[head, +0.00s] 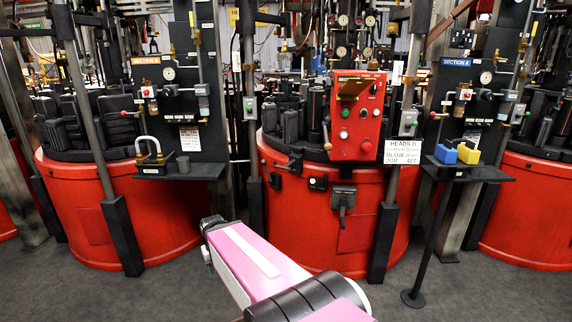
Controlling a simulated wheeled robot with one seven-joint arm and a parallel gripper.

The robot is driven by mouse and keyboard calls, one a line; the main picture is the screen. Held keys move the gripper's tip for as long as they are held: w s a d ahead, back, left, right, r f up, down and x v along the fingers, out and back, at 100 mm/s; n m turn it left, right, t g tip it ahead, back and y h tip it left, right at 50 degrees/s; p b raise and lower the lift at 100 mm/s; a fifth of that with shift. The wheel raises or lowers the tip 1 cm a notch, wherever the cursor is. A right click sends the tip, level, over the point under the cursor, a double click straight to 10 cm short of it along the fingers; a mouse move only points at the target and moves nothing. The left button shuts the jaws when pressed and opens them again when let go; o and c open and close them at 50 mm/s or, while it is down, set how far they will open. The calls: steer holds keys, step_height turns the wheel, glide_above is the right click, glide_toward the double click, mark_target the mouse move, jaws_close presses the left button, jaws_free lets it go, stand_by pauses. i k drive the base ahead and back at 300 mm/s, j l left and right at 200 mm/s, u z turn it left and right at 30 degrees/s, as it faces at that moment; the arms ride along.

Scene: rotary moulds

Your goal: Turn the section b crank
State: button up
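The orange SECTION B sign (147,61) is on the dark upright panel (181,70) at the left. Below it are a gauge, small valves with red and white knobs, and a dark shelf (185,172). A grey box with a downward lever (343,208) is on the front of the middle red drum. A small black handle (291,165) is on that drum's upper left. I cannot tell which part is the section b crank. The dark end of my arm (211,227) is in front of the drums, apart from the panel; no fingers can be made out.
A red control box (356,115) and a HEADS B sign (402,151) are at centre. The SECTION A panel (474,90) stands right, with blue and yellow blocks.

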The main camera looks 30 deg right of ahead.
mark_target(343, 201)
steer(key=z, duration=1.65)
